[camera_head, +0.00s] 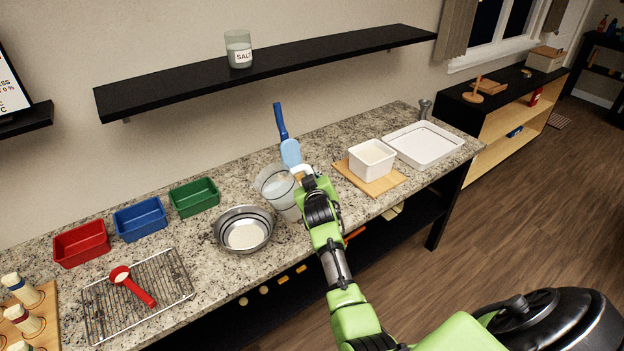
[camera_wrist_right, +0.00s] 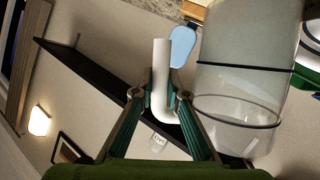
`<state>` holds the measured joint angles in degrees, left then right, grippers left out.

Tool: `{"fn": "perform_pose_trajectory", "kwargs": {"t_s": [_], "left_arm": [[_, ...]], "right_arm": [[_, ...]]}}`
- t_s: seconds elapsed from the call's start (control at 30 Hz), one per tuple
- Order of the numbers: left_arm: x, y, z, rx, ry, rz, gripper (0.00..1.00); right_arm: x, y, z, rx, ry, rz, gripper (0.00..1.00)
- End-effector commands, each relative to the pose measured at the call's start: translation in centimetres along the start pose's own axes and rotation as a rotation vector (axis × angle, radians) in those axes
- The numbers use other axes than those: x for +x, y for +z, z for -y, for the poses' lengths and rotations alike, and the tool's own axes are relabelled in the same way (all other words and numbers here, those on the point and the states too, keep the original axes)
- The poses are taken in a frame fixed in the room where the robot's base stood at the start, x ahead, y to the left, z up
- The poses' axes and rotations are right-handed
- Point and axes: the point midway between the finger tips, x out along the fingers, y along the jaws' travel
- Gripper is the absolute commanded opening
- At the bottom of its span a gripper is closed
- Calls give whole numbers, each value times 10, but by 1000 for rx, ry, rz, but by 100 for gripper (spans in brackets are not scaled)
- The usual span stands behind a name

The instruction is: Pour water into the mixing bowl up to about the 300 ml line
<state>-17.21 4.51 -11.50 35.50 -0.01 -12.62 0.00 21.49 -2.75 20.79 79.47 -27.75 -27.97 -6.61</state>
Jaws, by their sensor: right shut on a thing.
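The steel mixing bowl (camera_head: 228,222) sits on the counter with dark lines around its inner wall and a pale round patch in its bottom. A clear pitcher (camera_head: 279,190) with dark rings and a white handle is to the bowl's upper right, its top leaning left toward the bowl. My right gripper (camera_head: 304,178) is shut on the handle. In the right wrist view, the white handle (camera_wrist_right: 160,75) is between the fingers (camera_wrist_right: 158,95), beside the translucent pitcher body (camera_wrist_right: 240,85). The pitcher's water level is unclear, and no stream shows. My left gripper is out of view.
A white tub (camera_head: 371,160) on a board and a white tray (camera_head: 424,145) are to the right. Red, blue and green bins (camera_head: 194,197) and a wire rack (camera_head: 139,290) with a red scoop are left. A shelf overhangs the back.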

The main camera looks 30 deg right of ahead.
Motion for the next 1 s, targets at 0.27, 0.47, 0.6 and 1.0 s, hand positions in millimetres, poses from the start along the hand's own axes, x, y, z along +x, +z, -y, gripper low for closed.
{"fn": "perform_pose_trajectory", "kwargs": {"t_s": [0.27,0.47,0.6,1.0], "left_arm": [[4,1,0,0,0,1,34],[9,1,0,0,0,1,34],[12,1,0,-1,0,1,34],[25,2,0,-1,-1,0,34]], "right_arm": [[-3,-13,-3,-76,32,-12,0],[-5,-18,-3,-141,56,-12,0],[-7,-22,-3,-186,72,-12,0],[-10,-32,1,-313,119,-13,0]]}}
